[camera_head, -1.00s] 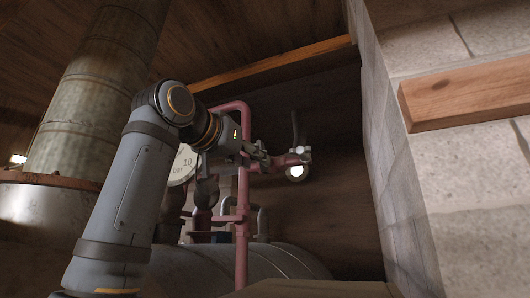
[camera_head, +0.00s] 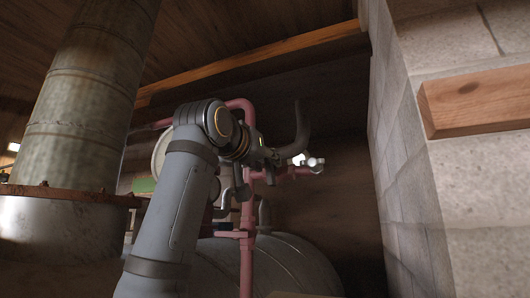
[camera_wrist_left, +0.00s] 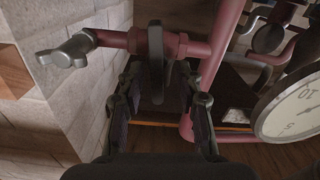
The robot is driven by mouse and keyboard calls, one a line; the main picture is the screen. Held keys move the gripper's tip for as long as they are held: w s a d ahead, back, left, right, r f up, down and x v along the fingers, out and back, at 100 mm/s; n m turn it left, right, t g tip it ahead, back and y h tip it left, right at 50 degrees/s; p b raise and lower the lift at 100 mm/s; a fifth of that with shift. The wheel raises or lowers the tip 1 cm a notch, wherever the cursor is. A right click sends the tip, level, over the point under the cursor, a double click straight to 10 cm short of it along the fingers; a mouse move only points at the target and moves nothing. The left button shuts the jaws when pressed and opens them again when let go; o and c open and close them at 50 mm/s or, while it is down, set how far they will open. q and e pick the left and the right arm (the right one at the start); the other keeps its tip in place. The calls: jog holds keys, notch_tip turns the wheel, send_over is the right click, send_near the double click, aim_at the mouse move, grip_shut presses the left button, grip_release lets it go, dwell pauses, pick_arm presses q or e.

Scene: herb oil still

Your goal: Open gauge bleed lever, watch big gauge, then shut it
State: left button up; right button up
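The bleed lever, a dark curved handle (camera_wrist_left: 156,55), shows in the left wrist view on a pink pipe fitting. In the head view it seems to be the dark curved bar (camera_head: 302,125) rising above the pipe. My left gripper (camera_wrist_left: 160,85) is open, its fingers apart on either side of the lever's line; I cannot tell whether they touch it. In the head view this gripper (camera_head: 268,172) is small and dark beside the pipe. The big gauge (camera_wrist_left: 293,108) shows partly at the right of the wrist view; in the head view my arm mostly hides its pale case (camera_head: 161,150).
The pink pipe (camera_head: 247,262) rises over the rounded tank (camera_head: 285,262). A grey spout (camera_wrist_left: 65,52) ends the branch near the block wall (camera_head: 470,200). A large metal column (camera_head: 85,90) stands at left, and a wooden beam (camera_head: 475,103) juts from the wall.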

pick_arm(q)
jog(key=shift+w+d, duration=0.1)
jog(key=shift+d, duration=0.2)
jog(key=shift+a, duration=0.2)
jog(key=c, duration=0.5)
jog(key=shift+d, duration=0.1)
grip_shut()
